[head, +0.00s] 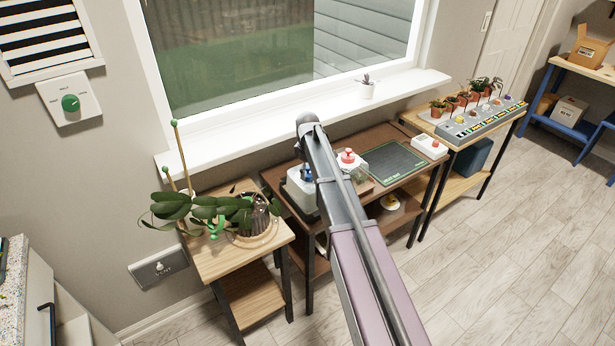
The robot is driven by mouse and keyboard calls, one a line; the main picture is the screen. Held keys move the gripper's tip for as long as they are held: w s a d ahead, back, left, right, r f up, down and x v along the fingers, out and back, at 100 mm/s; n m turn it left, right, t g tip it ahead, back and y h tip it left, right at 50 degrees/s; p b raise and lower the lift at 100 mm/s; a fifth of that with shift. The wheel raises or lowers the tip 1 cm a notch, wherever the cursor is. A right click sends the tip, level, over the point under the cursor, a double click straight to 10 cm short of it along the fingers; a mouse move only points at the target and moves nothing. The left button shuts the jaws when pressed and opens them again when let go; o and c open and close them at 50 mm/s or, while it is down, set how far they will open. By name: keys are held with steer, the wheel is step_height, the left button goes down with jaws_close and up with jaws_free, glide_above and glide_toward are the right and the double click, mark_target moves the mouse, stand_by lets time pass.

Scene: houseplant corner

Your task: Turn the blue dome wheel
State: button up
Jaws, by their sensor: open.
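A small blue part (307,174), which looks like the blue dome wheel, shows on top of a white box (300,197). The box stands at the left end of the dark brown table (285,178). My arm crosses in front of the box's right side and hides part of the box, and maybe part of the wheel. My gripper cannot be made out; the arm's own links cover the area around its far end. I cannot tell how far it is from the wheel.
A red-topped device (347,158) and a dark green mat (396,163) share the table. A potted orchid (254,216) with stakes stands on the left wooden stand (222,262). A button console (484,119) stands right. The right floor is clear.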

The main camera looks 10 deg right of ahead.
steer(key=shift+f, duration=0.45)
steer(key=shift+c, duration=0.2)
steer(key=c, duration=1)
